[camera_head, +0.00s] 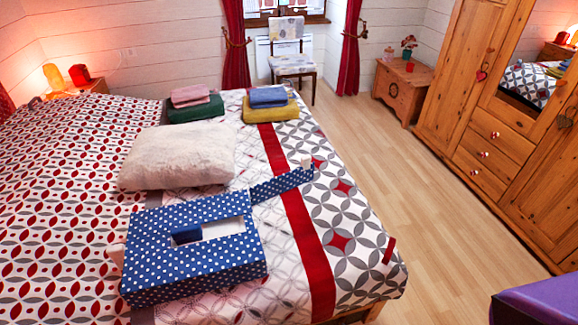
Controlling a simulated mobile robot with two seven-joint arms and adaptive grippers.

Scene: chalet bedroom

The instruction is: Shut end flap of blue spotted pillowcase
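The blue pillowcase with white spots (185,278) lies on the bed, nearer its front edge, and looks boxy. Its top has a pale opening (222,229) with a darker blue piece (187,235) at the left end of it. A spotted strip, seemingly the end flap (283,185), stretches out to the upper right, away from the body, so it stands open. A small whitish piece (306,163) is at the flap's far tip. Neither of my grippers can be made out in the view.
A fluffy cream pillow (178,157) lies just behind the pillowcase. Folded towels, pink (190,95) over green and blue (268,96) over yellow, sit at the bed's far end. A purple object (540,302) is at the lower right. The wooden floor right of the bed is clear.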

